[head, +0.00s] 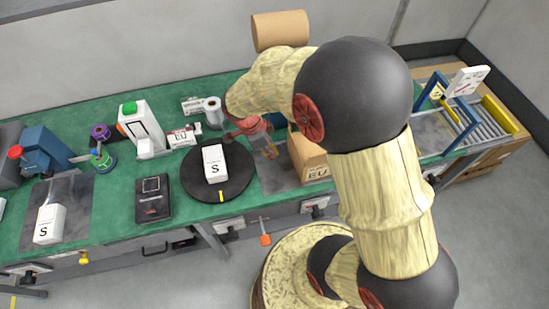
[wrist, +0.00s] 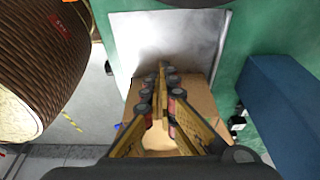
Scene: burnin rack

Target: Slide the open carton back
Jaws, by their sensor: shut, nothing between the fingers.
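The open carton (head: 309,160) is brown cardboard with "EU" on its front. In the head view it stands at the bench's front edge, partly hidden behind my arm. In the wrist view its brown cardboard (wrist: 200,87) lies below and around my fingers, at the near end of a grey plate (wrist: 165,40). My gripper (wrist: 162,72) is shut and empty, with its fingertips together. In the head view my gripper (head: 270,150) points down just left of the carton. I cannot tell whether the fingers touch the cardboard.
A black turntable (head: 190,182) with a white "S" box (head: 214,163) is left of my gripper. A white roll (head: 213,112) stands behind. A blue block (wrist: 282,110) is right of the carton in the wrist view. A roller conveyor (head: 480,118) is at far right.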

